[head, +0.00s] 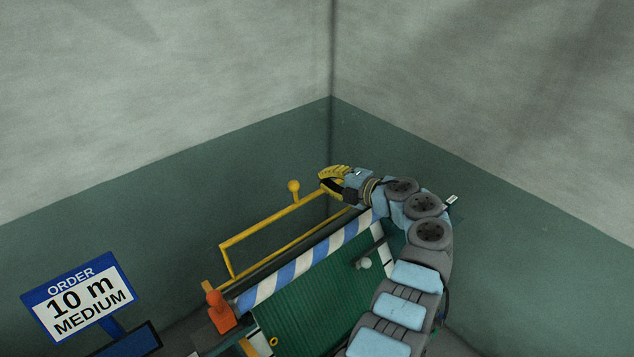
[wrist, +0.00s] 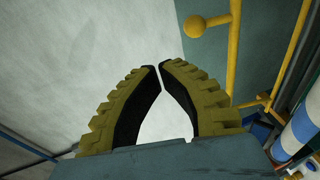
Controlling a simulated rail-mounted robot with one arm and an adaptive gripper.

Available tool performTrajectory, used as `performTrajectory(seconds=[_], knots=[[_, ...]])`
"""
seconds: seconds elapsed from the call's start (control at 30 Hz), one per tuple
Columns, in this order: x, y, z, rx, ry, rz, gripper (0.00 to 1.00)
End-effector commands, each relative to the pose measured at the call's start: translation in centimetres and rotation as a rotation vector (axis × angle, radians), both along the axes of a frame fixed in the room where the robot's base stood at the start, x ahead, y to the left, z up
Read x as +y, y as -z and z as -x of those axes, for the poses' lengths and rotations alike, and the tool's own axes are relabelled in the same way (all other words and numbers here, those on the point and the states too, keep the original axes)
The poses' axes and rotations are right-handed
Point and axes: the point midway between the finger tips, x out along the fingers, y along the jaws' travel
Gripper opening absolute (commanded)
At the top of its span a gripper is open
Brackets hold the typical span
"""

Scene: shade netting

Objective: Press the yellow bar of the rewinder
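The yellow bar (head: 265,222) of the rewinder is a raised frame along its back edge, with a round yellow knob (head: 293,186) standing up from it. In the wrist view the bar (wrist: 234,45) and knob (wrist: 194,27) are at the upper right, to the right of the fingertips. My gripper (head: 322,178) is at the right end of the bar in the head view; whether it touches is unclear. In the wrist view my gripper (wrist: 160,67) has its tips together with nothing between them.
The rewinder carries a blue-and-white striped roll (head: 300,265) and green netting (head: 312,305). An orange part (head: 220,312) is at its left end. A sign (head: 78,299) reads "ORDER 10 m MEDIUM". Walls meet in a corner behind; the space above the bar is clear.

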Motion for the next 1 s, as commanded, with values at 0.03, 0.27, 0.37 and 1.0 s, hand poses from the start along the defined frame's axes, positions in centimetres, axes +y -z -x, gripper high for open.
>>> performTrajectory(seconds=[0.03, 0.27, 0.37, 1.0], knots=[[-0.5, -0.2, 0.3, -0.002, 0.002, 0.001, 0.0], [-1.5, -1.1, 0.9, 0.0, 0.003, 0.0, 0.0], [-1.5, -1.2, 1.0, 0.0, 0.003, -0.001, 0.0], [2.2, 1.6, 2.8, -0.016, -0.086, -0.042, 0.0]])
